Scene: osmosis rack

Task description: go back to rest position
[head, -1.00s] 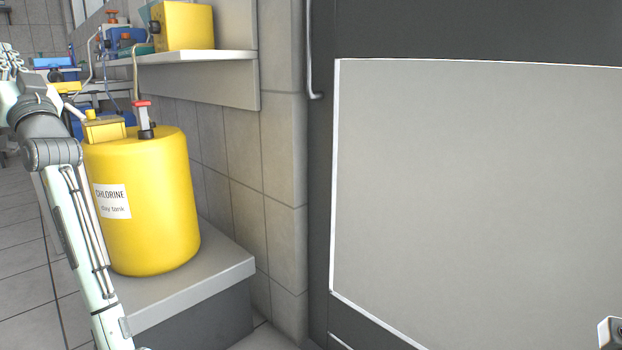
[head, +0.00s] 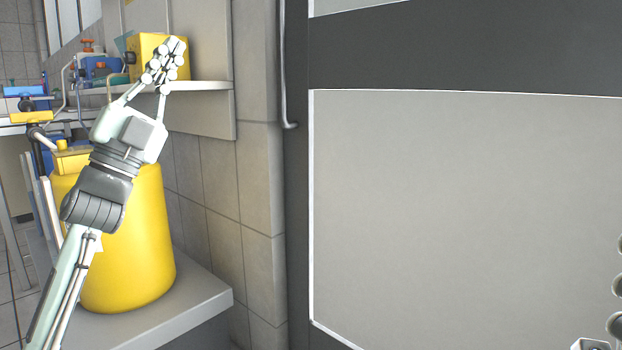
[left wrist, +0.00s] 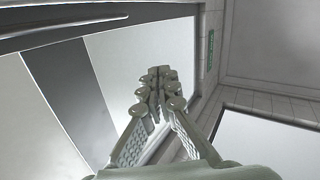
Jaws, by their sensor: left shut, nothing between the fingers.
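My left gripper (head: 176,48) is raised at the left of the head view, in front of the yellow box on the wall shelf. Its fingers are together with nothing between them. In the left wrist view its fingers (left wrist: 160,75) point up toward pale wall and ceiling surfaces, and no object is held. My left arm covers part of the yellow chlorine tank below.
The yellow tank (head: 140,240) stands on a grey plinth (head: 205,300). A shelf (head: 205,86) holds a yellow box (head: 146,58) and a blue pump (head: 100,68). A dark-framed grey panel (head: 460,210) fills the right. A vertical handle (head: 284,70) runs beside the tiled wall.

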